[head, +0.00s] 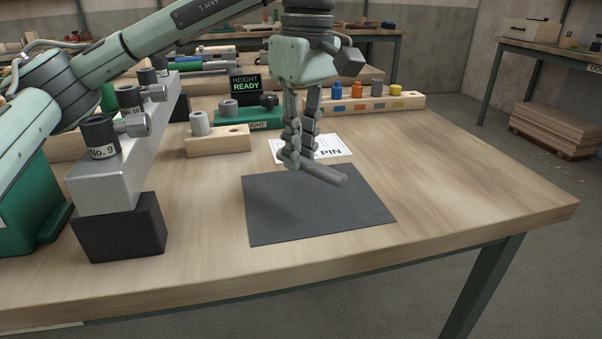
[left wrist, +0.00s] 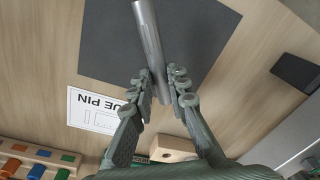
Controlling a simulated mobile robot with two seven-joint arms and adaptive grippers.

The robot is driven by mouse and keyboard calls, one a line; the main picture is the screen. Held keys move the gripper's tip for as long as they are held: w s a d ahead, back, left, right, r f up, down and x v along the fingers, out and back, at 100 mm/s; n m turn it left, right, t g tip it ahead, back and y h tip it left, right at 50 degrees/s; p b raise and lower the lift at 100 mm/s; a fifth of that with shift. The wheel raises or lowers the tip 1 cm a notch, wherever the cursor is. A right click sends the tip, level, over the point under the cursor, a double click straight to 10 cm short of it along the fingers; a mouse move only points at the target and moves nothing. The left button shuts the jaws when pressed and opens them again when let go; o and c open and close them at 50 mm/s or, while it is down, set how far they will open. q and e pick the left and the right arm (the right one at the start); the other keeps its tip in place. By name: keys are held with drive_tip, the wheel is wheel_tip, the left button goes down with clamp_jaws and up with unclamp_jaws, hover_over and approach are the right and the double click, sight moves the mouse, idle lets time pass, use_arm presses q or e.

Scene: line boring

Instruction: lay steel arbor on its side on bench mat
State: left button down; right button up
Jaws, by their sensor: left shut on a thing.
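The steel arbor is a plain grey rod (head: 326,173). My left gripper (head: 302,150) is shut on it above the dark grey bench mat (head: 290,220). In the head view the rod lies nearly level, pointing toward the front right, over the mat's back part. I cannot tell for sure whether it touches the mat. In the left wrist view the arbor (left wrist: 149,40) runs between the two fingers (left wrist: 163,88), and its far end reaches over the mat (left wrist: 215,40). The fingers hide part of its length. My right gripper is not in view.
A white card marked PIN (head: 335,146) lies behind the mat. A wooden block with a grey cylinder (head: 218,140), a green height gauge (head: 250,115) and a rack of coloured plugs (head: 378,102) stand further back. A metal bar (head: 105,185) on a black block is at left. The bench's right side is clear.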

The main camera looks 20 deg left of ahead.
sight(301, 191)
use_arm(q)
wheel_tip(301, 191, down, 4)
drive_tip(key=shift+r, duration=0.15)
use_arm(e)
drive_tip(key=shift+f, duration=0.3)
use_arm(q)
drive_tip(key=shift+f, duration=0.25)
drive_tip(key=c, duration=1.5)
unclamp_jaws()
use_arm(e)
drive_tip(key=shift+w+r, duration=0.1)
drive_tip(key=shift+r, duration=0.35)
